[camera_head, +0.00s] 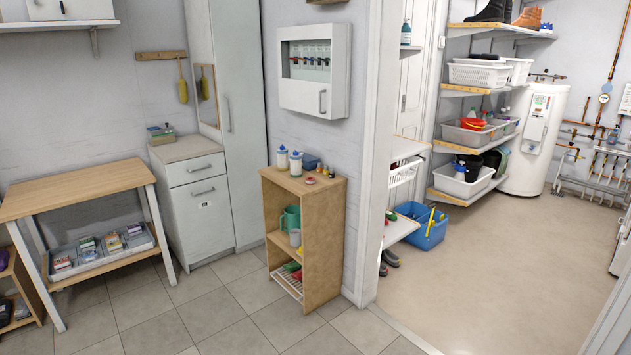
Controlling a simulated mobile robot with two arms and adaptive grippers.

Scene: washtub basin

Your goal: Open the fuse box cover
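The fuse box (315,70) is a white box mounted on the wall in the upper middle of the head view. Its cover has a window, through which a row of switches with red and dark parts shows. A grey vertical handle (322,101) sits at the lower right of the cover. The cover looks closed. Neither of my grippers is in view.
A wooden shelf unit (319,231) with bottles on top stands against the wall below the fuse box. A tall cabinet (231,120) is to its left, and a doorway frame (370,150) to its right. The tiled floor (215,310) in front is clear.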

